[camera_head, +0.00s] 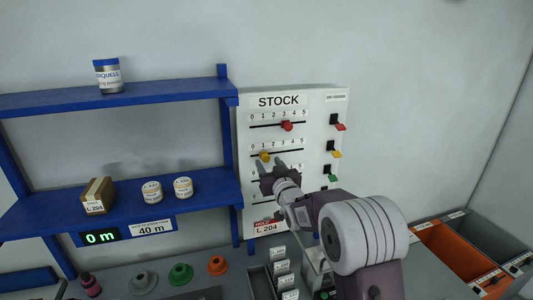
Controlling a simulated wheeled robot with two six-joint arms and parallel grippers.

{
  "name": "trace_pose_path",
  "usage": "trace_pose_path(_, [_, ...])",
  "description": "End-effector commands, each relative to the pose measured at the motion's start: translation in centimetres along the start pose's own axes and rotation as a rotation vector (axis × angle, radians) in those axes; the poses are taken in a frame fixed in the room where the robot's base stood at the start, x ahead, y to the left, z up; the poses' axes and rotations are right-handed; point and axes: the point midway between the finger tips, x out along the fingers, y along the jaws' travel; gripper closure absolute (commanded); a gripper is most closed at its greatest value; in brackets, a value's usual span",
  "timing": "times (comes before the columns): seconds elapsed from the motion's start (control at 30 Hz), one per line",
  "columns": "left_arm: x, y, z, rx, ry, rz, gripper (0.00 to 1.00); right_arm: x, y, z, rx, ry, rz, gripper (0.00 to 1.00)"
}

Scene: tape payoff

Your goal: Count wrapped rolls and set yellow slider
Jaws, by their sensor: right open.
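The white STOCK board (314,105) stands upright right of the shelf, with slider rows marked 0 to 5. The yellow slider (265,157) sits near the 1 mark of the second row. My right gripper (267,164) is open at the board, its fingertips close to the yellow slider; contact cannot be told. The gripper and arm hide much of the lower rows. Two small pale labelled rolls (151,192) (183,187) stand on the lower blue shelf (208,202). My left gripper is out of view.
The red slider (287,125) sits near 3. Red, yellow and green tabs line the board's right side. A brown box (97,195) marked L 204 is beside the rolls. A jar (108,76) stands on the upper shelf. Bins, including an orange one (452,257), are at lower right.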

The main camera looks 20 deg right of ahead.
Motion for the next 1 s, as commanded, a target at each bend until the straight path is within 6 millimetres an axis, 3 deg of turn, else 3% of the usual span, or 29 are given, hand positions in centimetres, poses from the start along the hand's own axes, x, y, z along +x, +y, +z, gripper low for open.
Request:
trace_pose_path(0.03, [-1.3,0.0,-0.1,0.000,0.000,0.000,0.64,1.0,0.0,-0.5,0.000,-0.002,-0.001,0.52])
trace_pose_path(0.2, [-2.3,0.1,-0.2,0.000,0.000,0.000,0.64,3.1,0.0,-0.3,-0.001,-0.001,0.000,0.52])
trace_pose_path(0.53, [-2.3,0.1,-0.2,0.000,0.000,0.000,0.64,3.6,0.0,0.0,-0.001,0.000,0.000,0.52])
trace_pose_path(0.7, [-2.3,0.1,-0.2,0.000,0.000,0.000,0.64,3.6,0.0,0.0,-0.001,-0.001,0.000,0.99])
trace_pose_path(1.0, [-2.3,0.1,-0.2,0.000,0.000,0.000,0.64,3.6,0.0,0.0,0.000,-0.001,0.000,1.00])
